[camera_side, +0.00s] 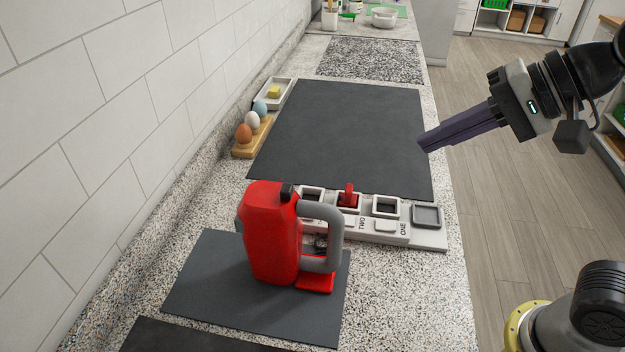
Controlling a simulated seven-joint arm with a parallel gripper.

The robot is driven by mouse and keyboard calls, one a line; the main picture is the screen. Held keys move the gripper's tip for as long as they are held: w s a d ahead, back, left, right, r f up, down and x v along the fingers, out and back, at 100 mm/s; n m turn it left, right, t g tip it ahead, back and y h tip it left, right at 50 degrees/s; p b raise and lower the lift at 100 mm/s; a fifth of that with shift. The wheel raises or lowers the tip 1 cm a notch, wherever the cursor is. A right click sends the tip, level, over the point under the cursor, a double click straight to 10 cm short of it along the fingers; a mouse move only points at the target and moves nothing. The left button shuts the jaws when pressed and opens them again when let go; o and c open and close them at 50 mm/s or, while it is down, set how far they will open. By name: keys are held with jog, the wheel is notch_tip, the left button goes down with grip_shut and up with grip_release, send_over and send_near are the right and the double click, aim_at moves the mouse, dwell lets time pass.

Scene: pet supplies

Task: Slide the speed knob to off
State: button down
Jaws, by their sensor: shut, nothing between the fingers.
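A red appliance (268,235) with a grey loop handle (330,230) stands upright on a dark mat. A small black piece (287,192) sits at its top, near where the handle joins; it looks like the speed knob, but its setting cannot be read. Behind it, a pale strip (427,236) has several square recesses and the labels ONE and TWO. A red upright piece (349,194) stands in one recess. My gripper (424,146) is shut and empty, its long dark fingers pointing left, behind and to the right of the appliance and apart from it.
A large dark mat (345,130) lies clear behind the strip. To its left are a wooden egg holder (245,150) with eggs and a white dish (280,104) with a yellow block. A tiled wall (120,120) bounds the counter's left; its right edge drops to the floor.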

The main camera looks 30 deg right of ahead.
aim_at(282, 186)
jog(key=shift+n+g+y, duration=0.4)
jog(key=shift+g+y, duration=0.2)
jog(key=shift+g, duration=0.1)
jog(key=w+a+f, duration=0.2)
jog(key=a, duration=0.1)
jog(key=w+a+f, duration=0.1)
jog(key=a+f, duration=0.2)
jog(key=a, duration=0.1)
jog(key=w+a+f, duration=0.2)
jog(key=a, duration=0.2)
jog(key=shift+w+a+f, duration=0.15)
jog(key=shift+w+f, duration=0.05)
jog(key=shift+w, duration=0.1)
jog(key=shift+w+a+r, duration=0.15)
jog(key=shift+w+a, duration=0.6)
jog(key=shift+w, duration=0.05)
jog(key=shift+w+a, duration=0.5)
jog(key=shift+w, duration=0.05)
jog(key=shift+w+a, duration=1.1)
jog(key=shift+a, duration=0.05)
